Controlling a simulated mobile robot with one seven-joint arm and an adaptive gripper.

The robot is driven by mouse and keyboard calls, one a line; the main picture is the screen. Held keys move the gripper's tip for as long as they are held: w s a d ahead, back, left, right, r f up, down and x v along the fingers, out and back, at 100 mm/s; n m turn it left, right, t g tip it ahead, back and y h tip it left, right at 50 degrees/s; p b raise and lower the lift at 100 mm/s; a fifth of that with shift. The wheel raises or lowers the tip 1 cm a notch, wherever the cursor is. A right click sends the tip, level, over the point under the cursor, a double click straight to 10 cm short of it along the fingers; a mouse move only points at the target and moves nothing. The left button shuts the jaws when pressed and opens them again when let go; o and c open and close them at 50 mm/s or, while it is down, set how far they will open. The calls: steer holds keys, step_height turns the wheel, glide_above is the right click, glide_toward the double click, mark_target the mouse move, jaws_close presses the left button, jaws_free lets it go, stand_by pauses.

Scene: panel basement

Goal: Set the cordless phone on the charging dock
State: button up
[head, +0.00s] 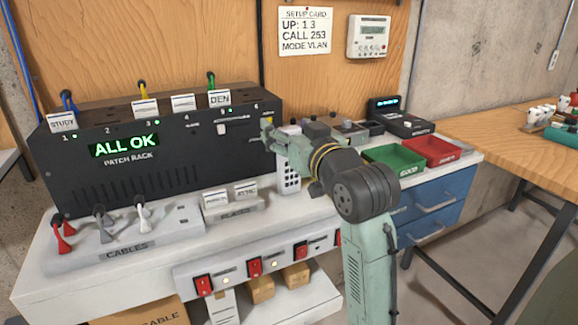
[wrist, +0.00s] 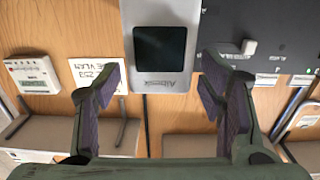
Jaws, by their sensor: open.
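The cordless phone (head: 289,179) is a pale handset with a dark keypad, standing upright at the right end of the patch rack. In the wrist view its dark screen (wrist: 160,48) and brand lettering appear upside down. My gripper (wrist: 158,78) is open, with one finger on each side of the phone's screen end and visible gaps between. In the head view my gripper (head: 283,146) is at the phone's upper part and hides some of it. A black unit (head: 404,124) with a lit blue display behind it sits at the back right; I cannot tell whether it is the charging dock.
The black patch rack (head: 150,180) reads ALL OK and stands close left of my gripper. Green (head: 393,157) and red (head: 432,150) bins stand to the right. A cable holder (head: 130,249) and a plate holder (head: 236,212) occupy the bench front. A wooden table (head: 510,123) is at far right.

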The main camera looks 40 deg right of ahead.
steer(key=shift+c, duration=0.5)
jaws_close()
